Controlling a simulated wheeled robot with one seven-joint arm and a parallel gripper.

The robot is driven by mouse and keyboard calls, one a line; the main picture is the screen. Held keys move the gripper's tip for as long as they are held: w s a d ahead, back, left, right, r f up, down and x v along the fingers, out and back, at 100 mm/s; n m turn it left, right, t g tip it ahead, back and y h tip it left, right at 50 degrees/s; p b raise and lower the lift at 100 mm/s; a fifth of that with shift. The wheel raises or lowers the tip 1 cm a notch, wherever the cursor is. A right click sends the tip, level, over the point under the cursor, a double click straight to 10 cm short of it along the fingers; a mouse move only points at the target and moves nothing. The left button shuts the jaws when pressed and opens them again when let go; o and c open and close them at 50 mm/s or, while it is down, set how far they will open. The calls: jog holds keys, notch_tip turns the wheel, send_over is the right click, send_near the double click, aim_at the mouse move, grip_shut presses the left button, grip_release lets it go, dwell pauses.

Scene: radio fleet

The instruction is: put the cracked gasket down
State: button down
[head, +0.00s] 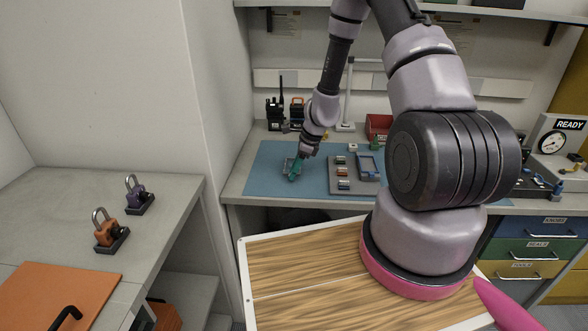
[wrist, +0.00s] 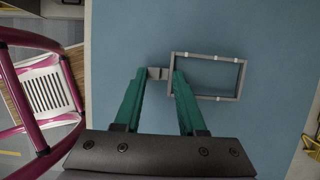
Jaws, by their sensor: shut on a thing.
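The gasket is a thin grey rectangular frame (wrist: 241,78) with small pale marks along its sides. A short grey tab at its left end sits between the green fingers of my gripper (wrist: 159,73), which is shut on it. The frame sticks out to the right of the fingers, over the blue mat (wrist: 200,32). In the head view my gripper (head: 295,171) is low over the left part of the blue mat (head: 262,181), with the gasket (head: 286,165) partly hidden beside it. I cannot tell whether the gasket touches the mat. No crack is clear at this size.
A grey tray with several small parts (head: 342,173) and a grey-blue frame (head: 368,167) lie right of my gripper. Radios (head: 275,112) and a red bin (head: 378,126) stand behind. The mat's front left is bare. Two padlocks (head: 110,230) stand on the left counter.

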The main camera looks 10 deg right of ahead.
jog(key=shift+f, duration=0.25)
jog(key=shift+c, duration=2.4)
grip_release()
